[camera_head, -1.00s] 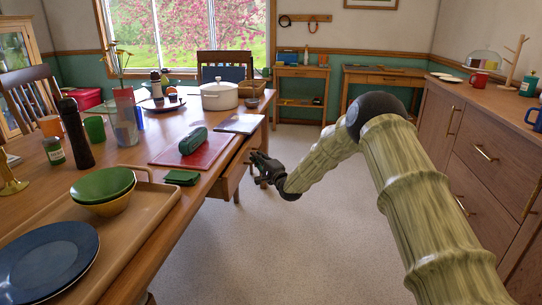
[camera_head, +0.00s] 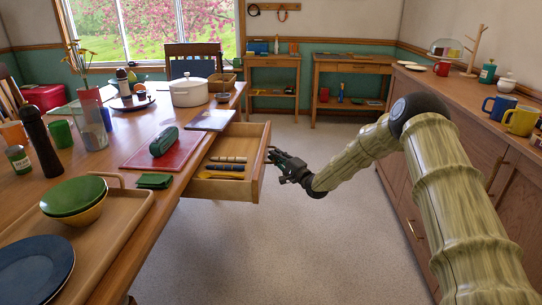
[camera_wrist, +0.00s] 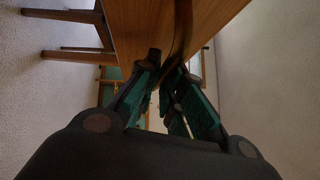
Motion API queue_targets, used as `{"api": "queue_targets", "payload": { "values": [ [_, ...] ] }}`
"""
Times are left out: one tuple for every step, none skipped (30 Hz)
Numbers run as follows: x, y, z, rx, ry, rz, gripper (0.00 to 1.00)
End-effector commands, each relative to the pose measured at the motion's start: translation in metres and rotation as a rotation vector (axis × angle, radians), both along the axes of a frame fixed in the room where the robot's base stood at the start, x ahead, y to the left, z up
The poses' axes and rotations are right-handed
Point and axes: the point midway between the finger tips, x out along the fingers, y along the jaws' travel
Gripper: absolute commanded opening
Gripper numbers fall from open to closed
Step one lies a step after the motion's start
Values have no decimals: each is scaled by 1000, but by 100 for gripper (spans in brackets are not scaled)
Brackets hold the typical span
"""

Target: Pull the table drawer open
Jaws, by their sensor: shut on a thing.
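The table drawer (camera_head: 261,172) stands pulled well out from the side of the wooden dining table (camera_head: 142,215). Several dark and light long items and a yellow one lie inside it. My gripper (camera_head: 274,158) is at the drawer's front, on its outer face. In the wrist view the gripper's fingers (camera_wrist: 168,88) close around the lower part of a curved wooden piece at the drawer front. The handle itself is mostly hidden by the fingers.
On the tabletop near the drawer are a red mat with a green case (camera_head: 163,141), a green cloth (camera_head: 154,181) and a tray with bowls. A wooden cabinet (camera_head: 480,140) stands at the right. Clear floor lies between.

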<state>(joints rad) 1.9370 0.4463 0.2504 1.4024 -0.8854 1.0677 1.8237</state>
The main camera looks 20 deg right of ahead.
Motion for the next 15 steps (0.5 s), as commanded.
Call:
{"api": "queue_targets", "payload": {
  "values": [
    [-1,-1,-2,0,3,1,0],
    [-1,-1,-2,0,3,1,0],
    [-1,-1,-2,0,3,1,0],
    [-2,-2,-2,0,3,1,0],
    [-2,-2,-2,0,3,1,0],
    [-2,-2,-2,0,3,1,0],
    [-2,-2,-2,0,3,1,0],
    [-2,-2,-2,0,3,1,0],
    [-1,-2,-2,0,3,1,0],
    [-1,-2,-2,0,3,1,0],
    [-1,-2,-2,0,3,1,0],
    [-1,-2,-2,-1,3,0,11],
    [-1,-2,-2,-1,3,0,17],
    [-1,-2,-2,-1,3,0,22],
    [-1,-2,-2,-1,3,0,29]
  ]
}}
